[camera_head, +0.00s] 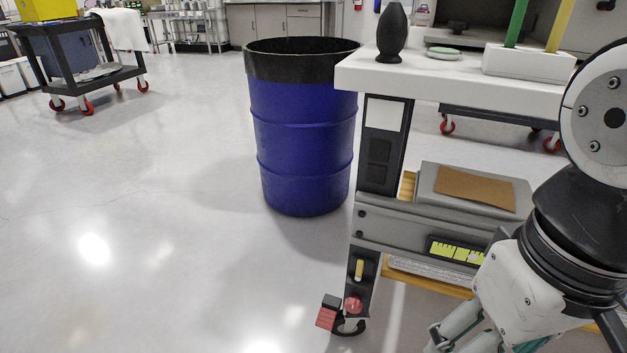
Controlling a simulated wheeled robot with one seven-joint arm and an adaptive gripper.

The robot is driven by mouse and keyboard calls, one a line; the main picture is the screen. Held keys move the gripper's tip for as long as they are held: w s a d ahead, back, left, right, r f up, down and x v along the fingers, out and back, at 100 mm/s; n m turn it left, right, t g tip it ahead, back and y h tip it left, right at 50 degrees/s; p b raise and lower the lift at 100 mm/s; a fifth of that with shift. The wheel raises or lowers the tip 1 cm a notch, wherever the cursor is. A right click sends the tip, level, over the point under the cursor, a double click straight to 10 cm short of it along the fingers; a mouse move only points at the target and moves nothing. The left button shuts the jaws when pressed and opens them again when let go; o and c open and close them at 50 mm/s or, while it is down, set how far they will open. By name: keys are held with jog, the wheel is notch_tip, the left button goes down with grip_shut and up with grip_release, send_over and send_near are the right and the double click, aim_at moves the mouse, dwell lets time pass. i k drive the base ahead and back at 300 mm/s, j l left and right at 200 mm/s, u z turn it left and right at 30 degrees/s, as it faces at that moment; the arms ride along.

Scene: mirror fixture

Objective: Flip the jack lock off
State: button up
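The white and grey fixture cart (385,225) stands right of centre. On its near leg is a small yellow lever (359,269), upright against a dark plate. Below it are a red knob (353,304) and a red ribbed pedal (326,318) beside the caster at floor level. I cannot tell for certain which of these is the jack lock, or its on/off setting. My gripper (475,322) hangs at the lower right, in front of the cart and right of these parts, apart from them in the picture. Its fingertips are cut off by the bottom edge, so its opening is hidden.
A blue drum with a black rim (303,140) stands behind and left of the leg. The cart's white top (450,85) and grey shelf box (440,205) jut out above. A black trolley (75,60) is far left. The floor at left is clear.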

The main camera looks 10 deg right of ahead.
aim_at(359, 266)
jog(key=l+u, duration=0.5)
jog(key=l, duration=0.55)
jog(key=i+j+u, duration=0.2)
jog(key=j+u, duration=0.15)
jog(key=i+j+u, duration=0.2)
jog(key=u, duration=0.2)
jog(key=j, duration=0.05)
